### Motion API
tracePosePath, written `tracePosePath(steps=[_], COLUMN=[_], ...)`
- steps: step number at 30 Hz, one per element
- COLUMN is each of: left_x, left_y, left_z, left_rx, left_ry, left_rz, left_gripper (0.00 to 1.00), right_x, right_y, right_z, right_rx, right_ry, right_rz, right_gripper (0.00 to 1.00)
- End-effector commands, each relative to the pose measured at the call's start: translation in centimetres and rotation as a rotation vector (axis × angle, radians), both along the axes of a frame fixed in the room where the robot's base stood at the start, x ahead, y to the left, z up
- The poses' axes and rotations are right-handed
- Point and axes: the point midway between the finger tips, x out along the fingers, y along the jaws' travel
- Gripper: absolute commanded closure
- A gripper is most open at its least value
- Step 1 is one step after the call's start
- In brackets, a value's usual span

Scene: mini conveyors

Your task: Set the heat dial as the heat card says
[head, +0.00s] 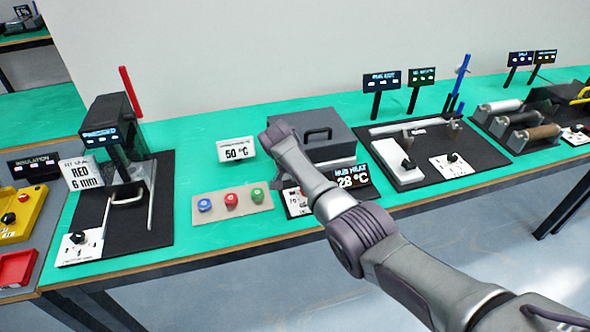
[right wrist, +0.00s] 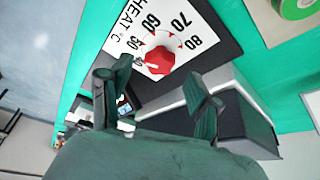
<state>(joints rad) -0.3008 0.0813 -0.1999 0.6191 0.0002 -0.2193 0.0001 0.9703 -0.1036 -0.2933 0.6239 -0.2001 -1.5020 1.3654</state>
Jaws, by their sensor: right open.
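The heat card (head: 237,150) reads 50 °C and stands on the green bench left of the grey lidded box (head: 318,135). The heat dial is a red knob (right wrist: 158,58) on a white "HEAT °C" scale plate (right wrist: 188,18). Its scale shows 50, 60, 70 and 80. A small white mark is on the knob's lower left side; its exact reading is unclear. My right gripper (right wrist: 150,78) is open, with its fingers apart on either side below the knob in the wrist view, not closed on it. In the head view my right arm hides the dial. My left gripper is not in view.
A display (head: 352,177) reads 28 °C beside my arm. A beige board (head: 210,217) with blue, red and green round pieces lies left of the dial plate. A black press (head: 115,125) stands further left, and other stations stand right.

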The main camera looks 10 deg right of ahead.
Motion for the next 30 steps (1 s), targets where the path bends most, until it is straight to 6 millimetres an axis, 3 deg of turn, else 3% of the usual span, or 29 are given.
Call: tracePosePath(steps=[6,12,18,30], left_x=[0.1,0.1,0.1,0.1], left_y=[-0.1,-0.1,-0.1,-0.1], left_z=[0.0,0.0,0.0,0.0], left_rx=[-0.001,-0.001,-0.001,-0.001], left_ry=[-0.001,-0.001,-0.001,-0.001], left_rz=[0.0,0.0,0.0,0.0], left_gripper=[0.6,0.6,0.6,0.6], right_x=[-0.8,-1.4,-1.7,-1.6], right_y=[1.8,2.9,3.2,3.3], right_z=[4.6,7.7,8.9,8.9], right_rx=[0.001,0.0,-0.001,-0.001], right_ry=[-0.005,-0.003,0.0,0.0], right_rz=[0.002,0.001,0.0,0.0], right_gripper=[0.38,0.38,0.38,0.38])
